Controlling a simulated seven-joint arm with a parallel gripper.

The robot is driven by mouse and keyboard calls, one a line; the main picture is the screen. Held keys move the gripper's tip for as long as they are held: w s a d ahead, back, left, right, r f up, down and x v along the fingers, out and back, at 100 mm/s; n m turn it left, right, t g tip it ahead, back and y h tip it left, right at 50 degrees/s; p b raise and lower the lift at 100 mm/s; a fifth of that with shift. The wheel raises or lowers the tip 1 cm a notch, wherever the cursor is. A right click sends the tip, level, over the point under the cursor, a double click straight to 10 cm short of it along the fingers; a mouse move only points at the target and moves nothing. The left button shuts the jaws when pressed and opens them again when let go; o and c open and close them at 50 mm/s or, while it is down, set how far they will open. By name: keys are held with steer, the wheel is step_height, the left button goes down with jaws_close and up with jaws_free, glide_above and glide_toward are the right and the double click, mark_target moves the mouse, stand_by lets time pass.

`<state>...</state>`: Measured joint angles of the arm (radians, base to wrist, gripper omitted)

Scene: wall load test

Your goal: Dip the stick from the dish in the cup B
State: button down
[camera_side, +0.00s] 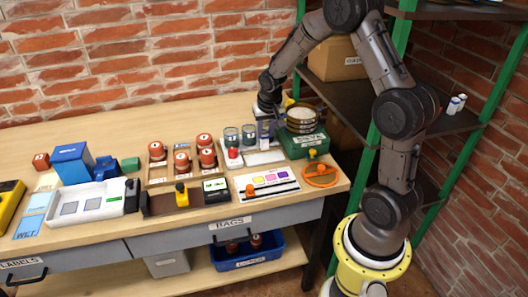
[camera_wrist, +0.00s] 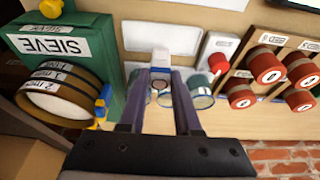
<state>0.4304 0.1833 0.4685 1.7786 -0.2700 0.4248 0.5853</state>
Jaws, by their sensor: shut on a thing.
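My gripper (camera_wrist: 164,76) points down at the back of the bench, over the row of glass cups. In the side view it shows beside the sieve stand (camera_side: 268,117). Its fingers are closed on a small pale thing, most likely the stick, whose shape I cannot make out. A left cup (camera_side: 232,136) and a middle cup (camera_side: 249,134) stand left of the gripper; another cup (camera_side: 265,128) is right below it. In the wrist view, one cup (camera_wrist: 201,92) is right of the fingers. I cannot read letters on the cups. A white dish (camera_side: 262,157) lies in front of them.
A green sieve box (camera_side: 304,145) with stacked sieves (camera_side: 301,119) stands close on the right. Several red-lidded jars (camera_side: 182,162) fill a wooden rack on the left. A colour card (camera_side: 267,182) lies in front.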

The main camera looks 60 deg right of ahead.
steer(key=shift+r, duration=0.4)
steer(key=shift+s, duration=0.1)
steer(key=w+d+r, duration=0.5)
steer(key=w+r, duration=0.2)
steer(key=w, duration=0.2)
steer(key=shift+a+f, duration=0.15)
steer(key=shift+f, duration=4.6)
step_height(320, 180, up, 7)
